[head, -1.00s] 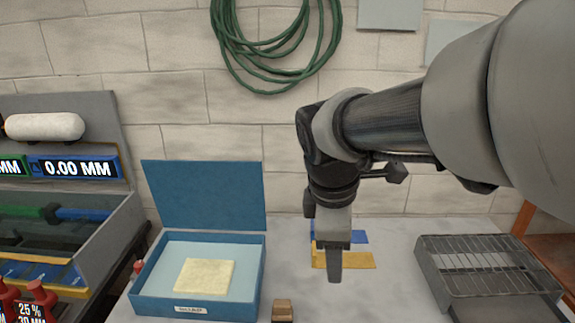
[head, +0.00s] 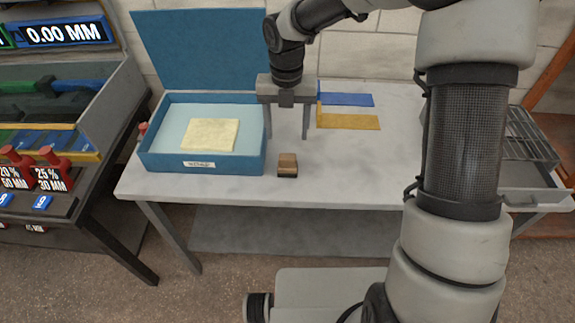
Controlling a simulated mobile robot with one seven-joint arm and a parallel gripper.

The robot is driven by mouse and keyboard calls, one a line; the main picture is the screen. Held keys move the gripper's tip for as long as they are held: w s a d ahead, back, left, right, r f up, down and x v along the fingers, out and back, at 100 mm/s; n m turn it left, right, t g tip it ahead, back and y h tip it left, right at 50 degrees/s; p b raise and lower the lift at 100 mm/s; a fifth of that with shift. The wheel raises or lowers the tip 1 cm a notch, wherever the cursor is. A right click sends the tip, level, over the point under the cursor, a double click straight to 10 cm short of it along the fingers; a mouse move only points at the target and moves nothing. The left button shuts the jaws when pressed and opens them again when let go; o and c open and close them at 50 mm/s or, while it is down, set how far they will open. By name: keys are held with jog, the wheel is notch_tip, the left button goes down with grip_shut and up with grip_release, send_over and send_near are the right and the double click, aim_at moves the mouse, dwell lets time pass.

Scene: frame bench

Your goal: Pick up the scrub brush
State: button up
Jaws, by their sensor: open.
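A small brown block with a dark lower part, which looks like the scrub brush (head: 288,162), stands on the grey table (head: 340,180) near its front edge, just right of the blue box. My gripper (head: 287,136) is open and empty, with its two fingers pointing down. In the head view the fingertips appear just above and behind the brush, one to each side. I cannot tell the exact gap in depth, and no contact shows.
An open blue box (head: 200,165) holding a pale yellow pad (head: 210,135) stands close to the left. Blue (head: 347,99) and yellow (head: 350,122) strips lie behind to the right. A wire rack (head: 530,140) is at the far right. The table right of the brush is clear.

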aim_at(288, 156)
notch_tip(288, 156, down, 11)
jog(key=shift+d+r+b, duration=0.1)
jog(key=shift+b, duration=0.4)
jog(key=shift+c, duration=0.4)
jog(key=c, duration=1.1)
